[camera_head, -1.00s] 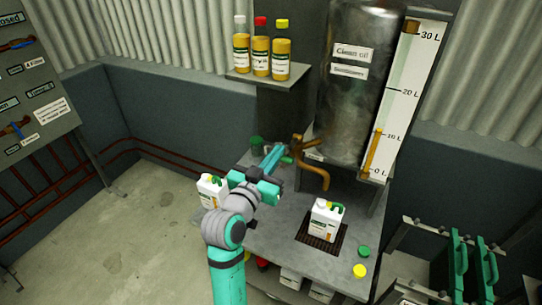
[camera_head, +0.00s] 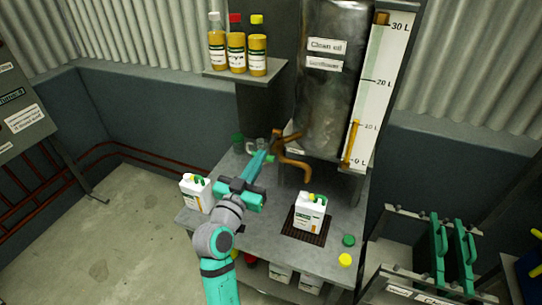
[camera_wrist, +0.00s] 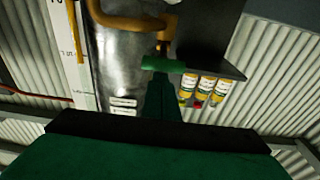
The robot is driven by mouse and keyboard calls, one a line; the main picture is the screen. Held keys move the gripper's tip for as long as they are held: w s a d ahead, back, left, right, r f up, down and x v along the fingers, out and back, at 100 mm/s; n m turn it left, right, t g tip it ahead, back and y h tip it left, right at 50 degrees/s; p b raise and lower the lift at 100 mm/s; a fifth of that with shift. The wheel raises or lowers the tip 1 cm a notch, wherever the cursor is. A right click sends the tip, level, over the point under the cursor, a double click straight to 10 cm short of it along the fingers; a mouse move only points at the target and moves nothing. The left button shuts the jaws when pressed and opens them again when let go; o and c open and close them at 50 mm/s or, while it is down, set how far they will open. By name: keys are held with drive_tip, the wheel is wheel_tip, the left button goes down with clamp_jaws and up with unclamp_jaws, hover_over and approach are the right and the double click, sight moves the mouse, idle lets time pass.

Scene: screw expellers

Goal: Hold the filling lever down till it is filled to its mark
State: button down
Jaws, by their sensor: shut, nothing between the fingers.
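A steel clean-oil tank (camera_head: 329,95) stands above the bench with a copper-brown tap. Its lever (camera_head: 291,138) is at the upper left of the curved spout (camera_head: 297,165). A white can with green and yellow parts (camera_head: 310,212) stands upright on the dark grate (camera_head: 303,236), below and right of the spout. Its fill level and mark are not readable. My gripper (camera_head: 268,158) is shut and empty, just left of and below the lever. In the wrist view the shut fingers (camera_wrist: 162,65) overlap the brown tap (camera_wrist: 128,22); contact cannot be told.
The tank's gauge (camera_head: 354,140) shows orange up to slightly above 10 L. A second white can (camera_head: 196,192) stands at the bench's left. A green cap (camera_head: 349,240) and a yellow cap (camera_head: 345,260) lie right of the grate.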

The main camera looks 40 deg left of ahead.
wheel_tip(320, 180, down, 6)
drive_tip(key=shift+a+f, duration=0.2)
drive_tip(key=shift+f, duration=0.05)
idle(0.4)
drive_tip(key=shift+w+d, duration=0.2)
drive_tip(key=shift+d, duration=0.05)
idle(0.6)
drive_tip(key=shift+r, duration=0.2)
idle(4.2)
wheel_tip(320, 180, up, 4)
drive_tip(key=s, duration=0.3)
drive_tip(key=s+d+f, duration=0.3)
drive_tip(key=s+f, duration=0.1)
drive_tip(key=s, duration=0.5)
drive_tip(key=shift+w+f, duration=0.1)
